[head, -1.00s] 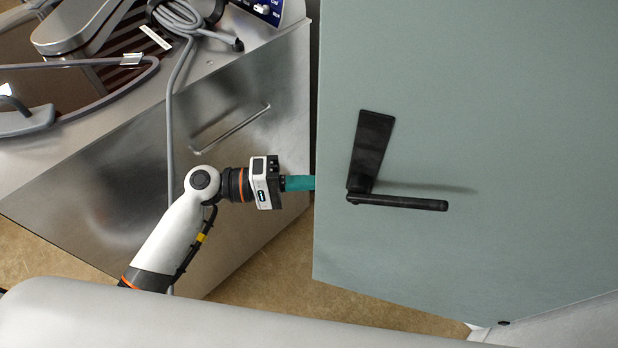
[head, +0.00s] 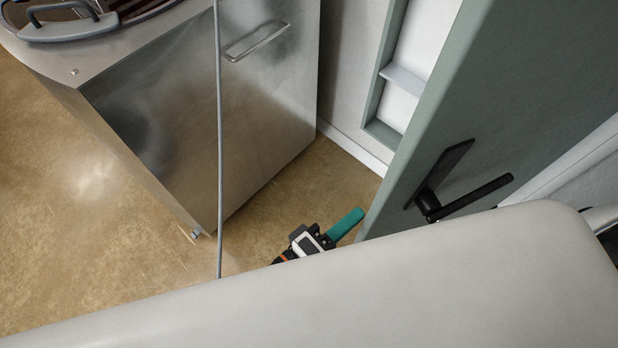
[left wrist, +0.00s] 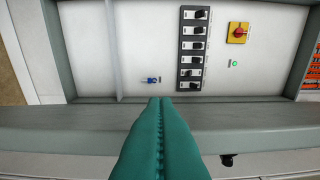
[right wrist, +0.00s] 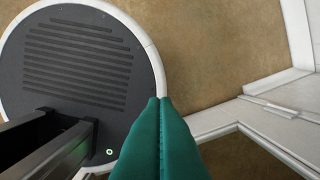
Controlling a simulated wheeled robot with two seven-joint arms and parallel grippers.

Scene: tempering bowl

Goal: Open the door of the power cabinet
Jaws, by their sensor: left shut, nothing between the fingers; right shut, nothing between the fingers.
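The power cabinet's grey-green door (head: 510,90) stands open at the right of the head view, swung out at an angle. Its black lever handle (head: 470,197) is on the face towards the right. Behind the door's edge, the cabinet's green frame (head: 383,134) and white inside show. My left gripper (head: 349,222) has shut teal fingers, low beside the door's near lower edge; whether it touches is unclear. In the left wrist view its fingers (left wrist: 160,105) point towards the cabinet's switch panel (left wrist: 150,50). My right gripper (right wrist: 160,103) is shut and empty, out of the head view.
A steel unit (head: 200,110) with a bar handle (head: 256,40) stands left of the cabinet, a grey cable (head: 219,150) hanging before it. Brown floor (head: 300,190) lies clear between unit and door. Black switches (left wrist: 193,45) and a red-and-yellow rotary switch (left wrist: 238,32) show inside.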

